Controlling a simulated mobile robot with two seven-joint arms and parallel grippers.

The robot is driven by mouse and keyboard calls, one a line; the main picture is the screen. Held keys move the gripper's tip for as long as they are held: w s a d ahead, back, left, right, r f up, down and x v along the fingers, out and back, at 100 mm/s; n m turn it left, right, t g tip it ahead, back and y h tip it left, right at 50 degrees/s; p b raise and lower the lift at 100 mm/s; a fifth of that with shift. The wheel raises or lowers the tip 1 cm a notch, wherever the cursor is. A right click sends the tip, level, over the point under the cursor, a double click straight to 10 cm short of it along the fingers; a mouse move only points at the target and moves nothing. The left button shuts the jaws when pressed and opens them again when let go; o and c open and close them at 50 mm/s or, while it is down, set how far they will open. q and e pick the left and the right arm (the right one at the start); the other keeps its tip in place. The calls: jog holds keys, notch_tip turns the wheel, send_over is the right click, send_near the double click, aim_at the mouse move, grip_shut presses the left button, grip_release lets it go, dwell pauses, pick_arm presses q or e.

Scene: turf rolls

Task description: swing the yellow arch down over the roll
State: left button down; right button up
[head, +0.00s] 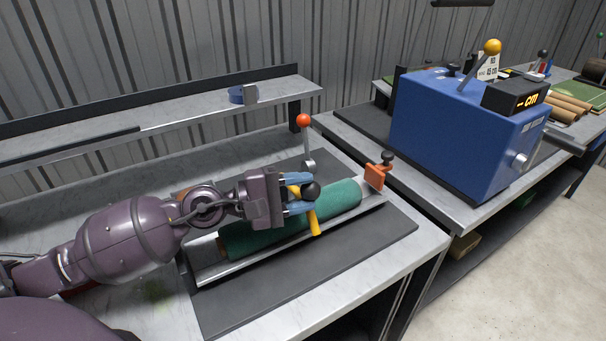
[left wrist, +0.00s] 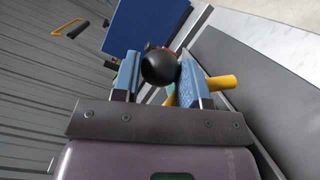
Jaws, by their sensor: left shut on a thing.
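The green turf roll (head: 335,199) lies in a metal cradle on a dark mat. The yellow arch (head: 314,222) crosses over the roll near its middle; its near end shows in front of the roll. A black ball knob (head: 311,191) sits on the arch. My left gripper (head: 299,194) is shut on the black knob, with its blue fingers on either side. In the left wrist view the black knob (left wrist: 159,66) is between the blue fingers, and part of the yellow arch (left wrist: 222,82) shows beside the right finger. My gripper hides part of the arch. My right gripper is not in view.
An orange end stop (head: 374,177) with a black knob stands at the cradle's far end. A lever with a red-orange ball (head: 303,120) stands behind the roll. A blue machine (head: 455,130) is on the right bench. A raised shelf (head: 190,117) runs behind.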

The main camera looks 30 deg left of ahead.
pick_arm(q)
jog(key=shift+f+m, duration=0.15)
jog(key=shift+m, duration=0.15)
jog(key=shift+f, duration=0.25)
